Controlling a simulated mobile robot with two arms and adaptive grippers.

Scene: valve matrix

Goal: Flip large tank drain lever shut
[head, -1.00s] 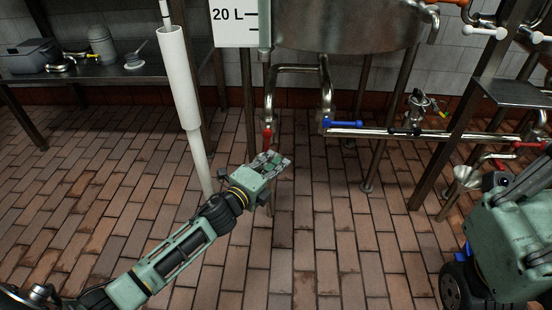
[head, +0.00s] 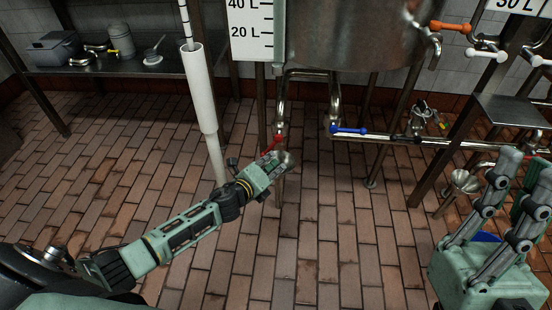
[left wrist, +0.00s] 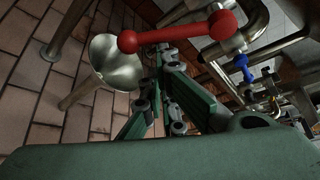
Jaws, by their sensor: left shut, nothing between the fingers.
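The red drain lever (head: 271,146) is on the pipe below the large tank (head: 350,30). In the head view it slants down and to the left from its pivot. In the left wrist view the red lever (left wrist: 180,32) lies across the top, just beyond the fingers. My left gripper (head: 277,163) is shut and empty, right beside and below the lever. Its fingers (left wrist: 168,85) show in the left wrist view; whether they touch the lever I cannot tell. My right gripper (head: 522,172) is at the far right, fingers up, apparently open and empty.
A metal funnel (left wrist: 117,62) stands below the drain outlet. A blue lever (head: 349,130) is on the pipe to the right. A white vertical pipe (head: 205,100) stands left of the tank. A metal shelf (head: 110,65) is at the back left. The tiled floor in front is clear.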

